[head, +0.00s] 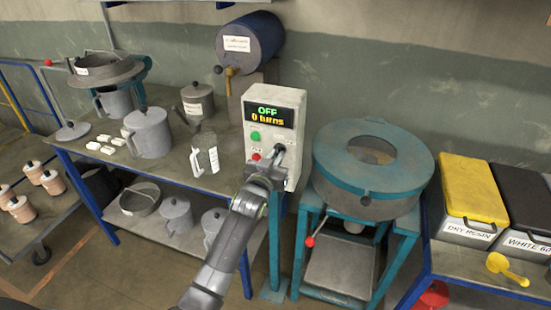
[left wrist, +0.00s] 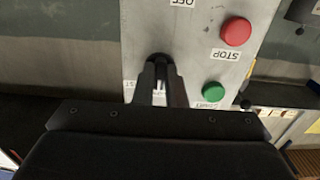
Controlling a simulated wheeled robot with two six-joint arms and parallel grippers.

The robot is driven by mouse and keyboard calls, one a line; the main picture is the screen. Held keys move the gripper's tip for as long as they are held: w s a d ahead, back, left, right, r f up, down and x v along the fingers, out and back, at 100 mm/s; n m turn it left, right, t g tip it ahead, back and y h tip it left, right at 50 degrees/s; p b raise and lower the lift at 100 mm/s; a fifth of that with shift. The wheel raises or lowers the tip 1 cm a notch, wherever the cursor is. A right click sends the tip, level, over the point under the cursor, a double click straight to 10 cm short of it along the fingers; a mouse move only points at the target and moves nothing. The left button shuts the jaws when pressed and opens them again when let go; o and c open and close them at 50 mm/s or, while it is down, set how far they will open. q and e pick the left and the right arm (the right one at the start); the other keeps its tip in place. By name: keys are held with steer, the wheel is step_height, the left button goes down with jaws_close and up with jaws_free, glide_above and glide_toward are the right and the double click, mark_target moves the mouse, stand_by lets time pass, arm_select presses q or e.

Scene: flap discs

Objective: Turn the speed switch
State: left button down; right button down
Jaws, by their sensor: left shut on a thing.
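The control box (head: 291,110) stands upright at the right end of the bench, with a lit display reading "OFF" and "0 turns". It has a green button (head: 255,135) and a red button (head: 256,156), which also show in the left wrist view as the green one (left wrist: 213,92) and the red STOP one (left wrist: 235,31). My left gripper (head: 275,160) reaches the lower front of the box. In the left wrist view its fingers (left wrist: 158,75) are shut on the dark speed switch, mostly hidden between them. An upside-down "OFF" label shows above. My right gripper is not in view.
A round blue-green machine (head: 415,165) stands just right of the box. Grey cans, including one jug (head: 150,135), crowd the bench to the left. A blue drum (head: 262,38) sits behind. Yellow-lidded and dark-lidded bins (head: 473,190) stand at right.

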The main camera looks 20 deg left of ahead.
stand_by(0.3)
arm_select(q)
steer(key=c, duration=1.5)
jaws_free()
steer(key=shift+s, duration=0.15)
steer(key=shift+s+a+b, duration=0.15)
steer(key=shift+s+b, duration=0.55)
steer(key=shift+s, duration=3.6)
steer(key=shift+s+a+b, duration=0.1)
steer(key=shift+s+b, duration=0.55)
steer(key=shift+s, duration=3.65)
